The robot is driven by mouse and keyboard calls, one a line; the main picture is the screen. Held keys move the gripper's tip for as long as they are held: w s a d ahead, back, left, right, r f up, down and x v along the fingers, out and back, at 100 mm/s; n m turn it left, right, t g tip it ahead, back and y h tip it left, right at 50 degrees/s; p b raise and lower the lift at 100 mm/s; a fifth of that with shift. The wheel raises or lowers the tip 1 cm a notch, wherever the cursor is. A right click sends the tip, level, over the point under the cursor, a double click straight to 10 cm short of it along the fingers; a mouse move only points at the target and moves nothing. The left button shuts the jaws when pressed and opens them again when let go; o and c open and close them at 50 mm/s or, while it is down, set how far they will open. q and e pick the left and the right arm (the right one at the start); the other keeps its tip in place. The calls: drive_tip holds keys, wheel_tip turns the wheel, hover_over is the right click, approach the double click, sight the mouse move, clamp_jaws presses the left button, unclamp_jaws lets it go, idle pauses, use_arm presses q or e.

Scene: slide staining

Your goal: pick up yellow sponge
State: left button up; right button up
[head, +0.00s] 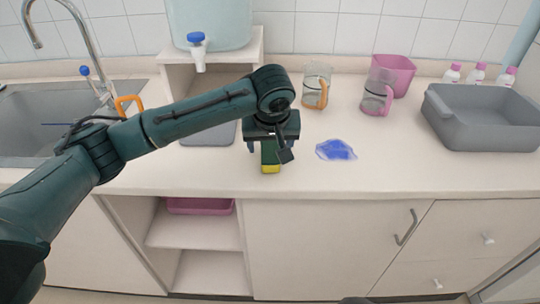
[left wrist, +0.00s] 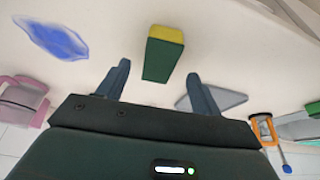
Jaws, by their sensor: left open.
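The yellow sponge (head: 271,169) has a green part and lies on the white counter near its front edge. In the left wrist view the sponge (left wrist: 165,34) shows its yellow end and long green side. My left gripper (head: 270,150) is above the sponge and hides part of it in the head view. Its two fingers (left wrist: 158,75) are apart, with the sponge ahead of the gap between them. Nothing is held. My right gripper is in neither view.
A blue stain or cloth-like patch (head: 336,150) lies right of the sponge. Behind are an orange-handled jug (head: 316,85), a pink-handled jug (head: 377,92) and a pink container (head: 402,73). A grey tub (head: 490,122) stands right; a sink (head: 40,125) is left.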

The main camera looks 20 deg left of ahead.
sight(270, 152)
use_arm(q)
drive_tip(key=x, duration=0.4)
drive_tip(key=shift+f, duration=0.25)
drive_tip(key=c, duration=1)
wheel_tip(270, 152, up, 10)
drive_tip(key=shift+r, duration=0.1)
drive_tip(key=shift+c, duration=0.2)
drive_tip(key=o, duration=0.4)
drive_tip(key=shift+w, duration=0.1)
drive_tip(key=c, duration=0.3)
